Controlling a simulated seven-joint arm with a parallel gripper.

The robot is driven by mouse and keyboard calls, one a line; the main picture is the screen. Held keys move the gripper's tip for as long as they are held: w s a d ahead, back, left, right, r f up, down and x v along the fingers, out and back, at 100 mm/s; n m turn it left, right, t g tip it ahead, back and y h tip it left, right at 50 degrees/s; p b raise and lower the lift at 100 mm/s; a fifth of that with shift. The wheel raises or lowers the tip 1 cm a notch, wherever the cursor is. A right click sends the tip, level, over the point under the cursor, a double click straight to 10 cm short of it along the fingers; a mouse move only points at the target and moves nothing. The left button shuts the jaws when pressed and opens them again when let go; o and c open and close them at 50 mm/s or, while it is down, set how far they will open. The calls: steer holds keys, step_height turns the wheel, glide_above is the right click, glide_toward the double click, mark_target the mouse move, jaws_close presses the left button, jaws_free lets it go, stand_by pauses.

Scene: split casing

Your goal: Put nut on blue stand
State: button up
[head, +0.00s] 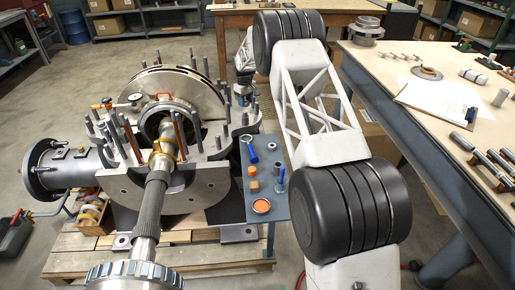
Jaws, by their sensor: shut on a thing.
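My gripper (243,97) is at the far right side of the split casing (210,195), by the upright studs along its flange. It is small and partly dark in the head view. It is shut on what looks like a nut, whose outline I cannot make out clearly. I cannot tell whether the nut still touches a stud. The blue stand (283,214) is a narrow blue-grey table right of the casing, nearer than my gripper. On it lie a small metal ring (271,147), a blue item (252,153), orange pieces (252,171) and a round orange-filled dish (261,206).
A thick shaft (152,205) runs through the casing toward the front. Several studs rise around it. A workbench (400,75) with a clipboard (440,100) and metal parts stands at the right. A wooden pallet (190,262) lies beneath the casing.

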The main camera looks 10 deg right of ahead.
steer(key=s+d+f+m, duration=0.1)
steer(key=s+d, duration=0.2)
steer(key=s, duration=0.7)
steer(key=s+d+f+m, duration=0.1)
steer(key=s+d, duration=0.2)
steer(key=s, duration=0.7)
steer(key=s+d+f+m, duration=0.1)
steer(key=s+d, duration=0.3)
steer(key=s, duration=0.7)
steer(key=shift+d+f, duration=0.1)
steer(key=shift+f, duration=0.45)
glide_above(270, 138)
steer(key=shift+f, duration=0.75)
steer(key=shift+f, duration=0.1)
steer(key=shift+f, duration=1.65)
steer(key=shift+f, duration=0.15)
